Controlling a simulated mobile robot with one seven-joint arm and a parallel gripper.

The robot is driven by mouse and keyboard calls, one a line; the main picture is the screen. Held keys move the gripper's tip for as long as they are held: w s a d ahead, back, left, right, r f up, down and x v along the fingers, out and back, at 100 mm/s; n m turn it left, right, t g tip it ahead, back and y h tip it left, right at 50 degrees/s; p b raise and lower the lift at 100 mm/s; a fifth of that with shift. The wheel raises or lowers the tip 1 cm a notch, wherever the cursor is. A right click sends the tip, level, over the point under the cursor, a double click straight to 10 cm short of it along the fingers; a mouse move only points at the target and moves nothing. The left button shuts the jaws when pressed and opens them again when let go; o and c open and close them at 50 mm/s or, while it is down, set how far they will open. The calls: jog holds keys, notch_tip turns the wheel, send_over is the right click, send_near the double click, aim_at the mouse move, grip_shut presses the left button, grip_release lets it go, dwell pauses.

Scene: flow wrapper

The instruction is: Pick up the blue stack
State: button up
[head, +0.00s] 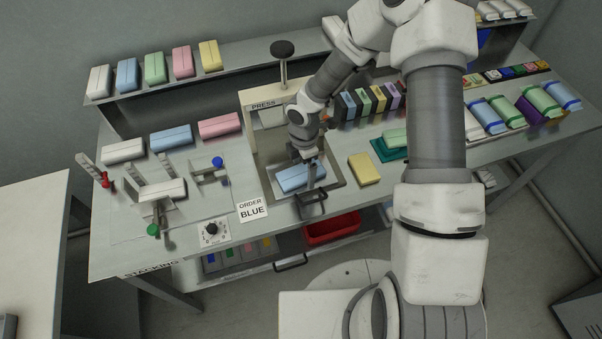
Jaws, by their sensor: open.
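A light blue stack (296,178) lies in the shallow grey tray (261,192) under the press (267,98). My gripper (313,181) is over the right part of this stack, pointing down, with its jaws open. The fingertips are small and partly hidden, so I cannot tell whether they touch the stack. A white order card (253,209) in front of the press reads "ORDER BLUE". Another light blue stack (171,139) lies on the bench to the left, between a white and a pink one.
A yellow stack (364,169) lies right of the tray. The press frame and its black knob (283,48) stand close behind my gripper. A stacking fixture (158,190) is at left. A red bin (331,228) sits below the bench. Wrapped packs (489,116) lie at right.

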jog(key=shift+f, duration=0.15)
jog(key=c, duration=1.2)
jog(key=shift+c, duration=0.2)
